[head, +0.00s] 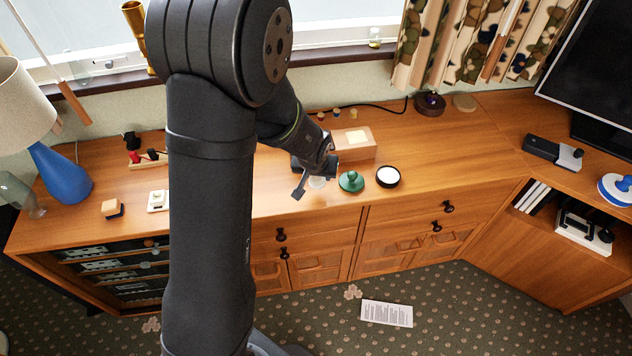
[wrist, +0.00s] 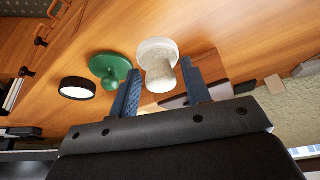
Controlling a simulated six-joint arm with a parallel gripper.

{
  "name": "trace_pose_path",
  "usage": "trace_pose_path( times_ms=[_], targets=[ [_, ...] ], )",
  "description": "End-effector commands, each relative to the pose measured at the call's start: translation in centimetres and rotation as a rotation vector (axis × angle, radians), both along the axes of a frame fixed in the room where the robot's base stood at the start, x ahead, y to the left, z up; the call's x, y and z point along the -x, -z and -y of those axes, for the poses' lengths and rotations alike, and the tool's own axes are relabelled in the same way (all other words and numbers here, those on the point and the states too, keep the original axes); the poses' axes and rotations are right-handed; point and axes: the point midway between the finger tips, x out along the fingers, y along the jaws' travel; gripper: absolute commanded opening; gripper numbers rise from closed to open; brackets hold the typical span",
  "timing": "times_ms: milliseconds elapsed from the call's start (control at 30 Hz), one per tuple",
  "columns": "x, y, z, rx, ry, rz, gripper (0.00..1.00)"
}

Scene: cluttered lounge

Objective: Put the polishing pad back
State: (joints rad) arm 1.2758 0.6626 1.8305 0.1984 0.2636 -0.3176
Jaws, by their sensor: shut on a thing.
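A pale speckled round pad with a stubby handle, which I take to be the polishing pad (wrist: 157,52), is in front of my gripper (wrist: 159,67) in the wrist view. Its handle is between my two blue-grey fingers, which are shut on it. In the head view the pad (head: 318,183) is a small pale disc, partly hidden beside my gripper (head: 311,182), low over the cabinet top. I cannot tell whether it touches the wood. A green knobbed disc (head: 351,182) stands just right of it. A round black dish with a white inside (head: 388,177) is further right.
A wooden box (head: 363,149) with a pale top patch stands behind my gripper. A blue lamp (head: 60,175), a white block (head: 157,201) and a small wooden block (head: 112,208) are at the left. The cabinet top (head: 450,140) is clear right of the black dish.

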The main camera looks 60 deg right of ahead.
Motion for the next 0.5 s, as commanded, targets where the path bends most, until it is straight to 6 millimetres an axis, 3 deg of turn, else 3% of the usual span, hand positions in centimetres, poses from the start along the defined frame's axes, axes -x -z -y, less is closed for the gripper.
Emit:
trace_pose_path(
  times_ms=[167, 400, 500],
  targets=[
    [-0.4, 0.8, 0.1, 0.0, 0.001, 0.0, 0.25],
    [-0.4, 3.9, 0.1, -0.001, 0.002, 0.0, 0.25],
    [-0.4, 4.3, 0.1, 0.001, 0.0, 0.0, 0.25]
  ],
)
